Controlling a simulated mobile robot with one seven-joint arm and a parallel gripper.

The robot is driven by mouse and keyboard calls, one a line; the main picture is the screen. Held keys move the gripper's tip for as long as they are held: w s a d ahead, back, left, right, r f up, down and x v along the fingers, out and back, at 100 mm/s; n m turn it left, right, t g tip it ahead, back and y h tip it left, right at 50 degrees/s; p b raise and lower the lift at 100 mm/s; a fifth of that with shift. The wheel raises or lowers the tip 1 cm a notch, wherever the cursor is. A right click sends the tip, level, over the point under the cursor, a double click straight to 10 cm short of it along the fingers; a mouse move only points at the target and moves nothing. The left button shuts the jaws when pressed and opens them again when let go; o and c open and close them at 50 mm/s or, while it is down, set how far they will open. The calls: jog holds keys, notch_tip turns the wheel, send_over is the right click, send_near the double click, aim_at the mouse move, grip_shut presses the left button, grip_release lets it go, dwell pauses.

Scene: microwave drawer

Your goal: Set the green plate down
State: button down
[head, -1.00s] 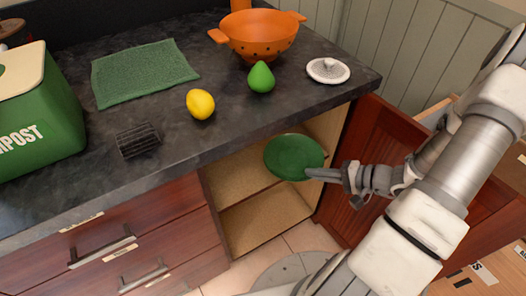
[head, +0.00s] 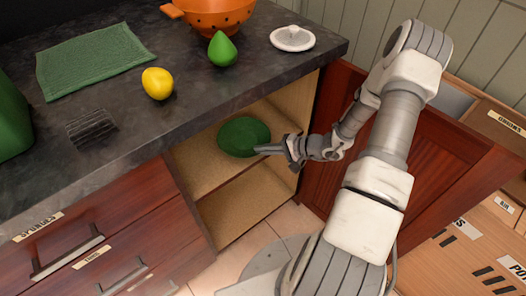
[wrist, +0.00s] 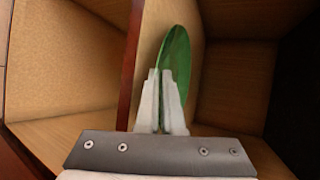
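The green plate (head: 243,135) is inside the open cabinet, at the upper compartment above the middle shelf (head: 196,172). My gripper (head: 264,150) is shut on its near right rim. In the wrist view the plate (wrist: 178,55) shows nearly edge-on between the two pale fingers (wrist: 162,92). I cannot tell whether the plate touches the shelf.
The open red cabinet door (head: 325,140) stands right of the opening, close to my arm.

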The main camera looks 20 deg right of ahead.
jog(key=shift+f, duration=0.2)
jog(key=c, duration=1.3)
grip_release()
jog(key=shift+r, duration=0.1)
jog(key=shift+r, duration=0.2)
jog(key=p+v, duration=0.2)
jog(key=v, duration=0.5)
jog(key=shift+s+d, duration=0.15)
jog(key=shift+s, duration=0.05)
